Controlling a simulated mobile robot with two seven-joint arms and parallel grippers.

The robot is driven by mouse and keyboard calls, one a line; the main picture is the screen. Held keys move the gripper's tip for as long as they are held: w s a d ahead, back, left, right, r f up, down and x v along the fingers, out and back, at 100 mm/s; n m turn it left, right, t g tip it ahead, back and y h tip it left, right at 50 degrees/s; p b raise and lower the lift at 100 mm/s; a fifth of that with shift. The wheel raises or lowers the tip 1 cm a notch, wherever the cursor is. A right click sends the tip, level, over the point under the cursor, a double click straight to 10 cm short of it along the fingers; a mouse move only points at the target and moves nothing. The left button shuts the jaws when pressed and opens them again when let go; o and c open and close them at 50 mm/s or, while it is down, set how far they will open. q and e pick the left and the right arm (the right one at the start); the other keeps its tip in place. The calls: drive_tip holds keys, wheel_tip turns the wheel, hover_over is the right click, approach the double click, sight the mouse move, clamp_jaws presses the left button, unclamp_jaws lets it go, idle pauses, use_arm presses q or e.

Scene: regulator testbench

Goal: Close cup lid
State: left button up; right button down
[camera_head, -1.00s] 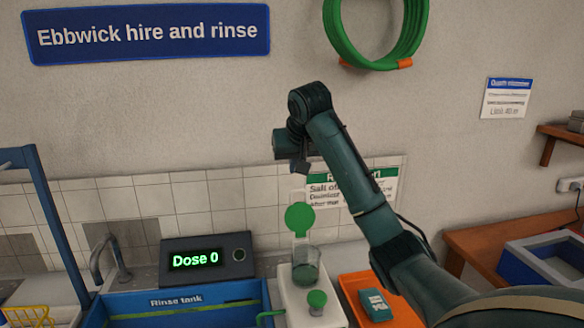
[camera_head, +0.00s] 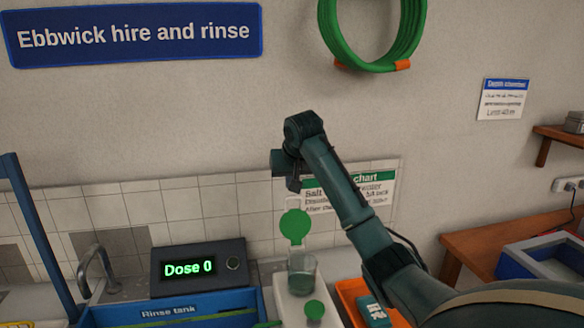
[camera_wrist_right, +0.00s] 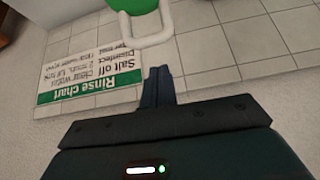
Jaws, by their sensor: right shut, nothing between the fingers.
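A clear cup (camera_head: 302,276) stands on a white tray (camera_head: 286,305) at the bottom middle of the head view. Its round green lid (camera_head: 295,226) stands open, upright above the cup's back rim, with a pale loop (camera_head: 293,203) at its top. The wrist view shows part of the green lid (camera_wrist_right: 143,5) and the white loop (camera_wrist_right: 150,38) at the top edge. My right gripper (camera_head: 293,186) is just above the loop in the head view. In the wrist view its fingers (camera_wrist_right: 158,72) are together and empty, apart from the loop. My left gripper is not in view.
A black box reading "Dose 0" (camera_head: 200,266) and a blue rinse tank (camera_head: 165,311) are on the left. A small green knob-like item (camera_head: 315,310) is in front of the cup. An orange tray (camera_head: 352,290) lies right, partly behind my arm. The tiled wall is close behind.

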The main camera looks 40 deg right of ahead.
drive_tip(key=shift+s+a+f, duration=0.15)
drive_tip(key=shift+s+a, duration=0.15)
drive_tip(key=shift+s, duration=0.25)
drive_tip(key=shift+s+a+f, duration=0.15)
drive_tip(key=shift+s+a, duration=0.1)
drive_tip(key=shift+s, duration=0.3)
